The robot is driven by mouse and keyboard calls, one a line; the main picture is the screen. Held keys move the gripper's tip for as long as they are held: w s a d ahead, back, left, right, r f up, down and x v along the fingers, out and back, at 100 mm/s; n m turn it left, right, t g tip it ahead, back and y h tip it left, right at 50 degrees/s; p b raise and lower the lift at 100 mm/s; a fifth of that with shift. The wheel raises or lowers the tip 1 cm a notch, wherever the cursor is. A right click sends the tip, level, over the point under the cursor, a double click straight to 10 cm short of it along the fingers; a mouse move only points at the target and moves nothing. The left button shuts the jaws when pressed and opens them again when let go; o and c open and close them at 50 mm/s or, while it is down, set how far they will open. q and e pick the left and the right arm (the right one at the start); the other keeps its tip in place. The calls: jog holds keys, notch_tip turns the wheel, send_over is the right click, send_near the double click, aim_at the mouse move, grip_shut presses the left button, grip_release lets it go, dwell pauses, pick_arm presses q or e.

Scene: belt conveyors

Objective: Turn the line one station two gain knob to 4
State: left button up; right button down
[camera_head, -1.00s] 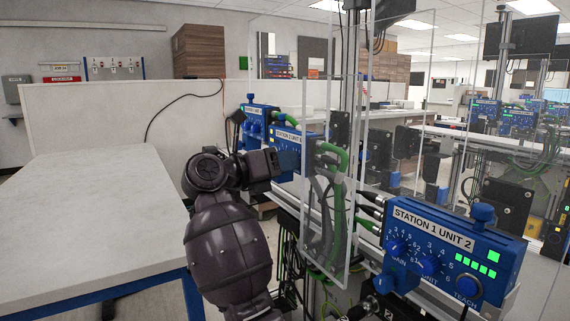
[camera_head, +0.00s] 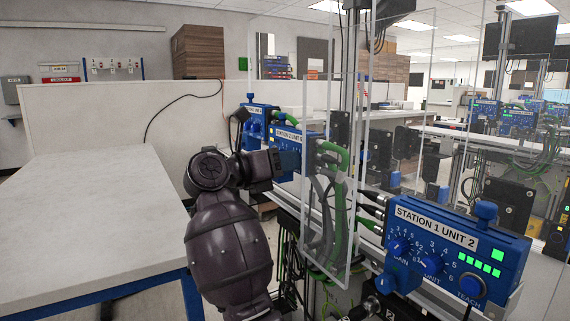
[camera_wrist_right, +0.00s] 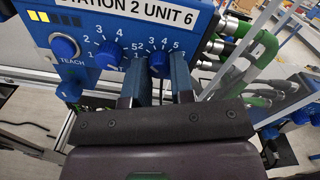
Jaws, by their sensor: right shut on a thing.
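A blue control unit labelled STATION 2 UNIT 6 (camera_wrist_right: 93,22) fills the top of the right wrist view. It also shows behind my arm in the head view (camera_head: 287,137). It carries a TEACH button (camera_wrist_right: 64,47), a middle dial knob (camera_wrist_right: 109,54) and a right-hand knob (camera_wrist_right: 159,62). My right gripper (camera_wrist_right: 157,77) is shut on this right-hand knob, with one finger on each side. Numbers 2 to 5 show around it; its name and pointer are hidden. In the head view my right gripper (camera_head: 274,163) is at the unit's front. My left gripper is out of view.
A similar unit labelled STATION 1 UNIT 2 (camera_head: 436,226) stands nearer at right, with green lights. Clear panels (camera_head: 338,185) and green cables (camera_head: 341,157) stand close to my arm. A bare white table (camera_head: 90,230) is at left.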

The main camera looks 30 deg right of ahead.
pick_arm(q)
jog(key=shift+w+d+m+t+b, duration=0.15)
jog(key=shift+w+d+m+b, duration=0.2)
jog(key=shift+b, duration=0.45)
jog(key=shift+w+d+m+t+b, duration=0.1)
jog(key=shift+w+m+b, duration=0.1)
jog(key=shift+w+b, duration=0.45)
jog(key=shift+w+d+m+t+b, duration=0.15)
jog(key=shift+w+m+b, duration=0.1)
jog(key=shift+b, duration=0.75)
pick_arm(e)
jog(key=shift+w+m, duration=0.1)
jog(key=shift+m, duration=5.6)
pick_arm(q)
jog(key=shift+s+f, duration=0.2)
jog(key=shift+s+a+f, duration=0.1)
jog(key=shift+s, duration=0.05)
pick_arm(e)
jog(key=c, duration=1.3)
grip_release()
jog(key=shift+o, duration=0.2)
jog(key=shift+a, duration=0.1)
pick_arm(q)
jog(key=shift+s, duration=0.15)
pick_arm(e)
jog(key=a, duration=1)
jog(key=shift+w+a+f, duration=0.2)
jog(key=shift+a, duration=0.15)
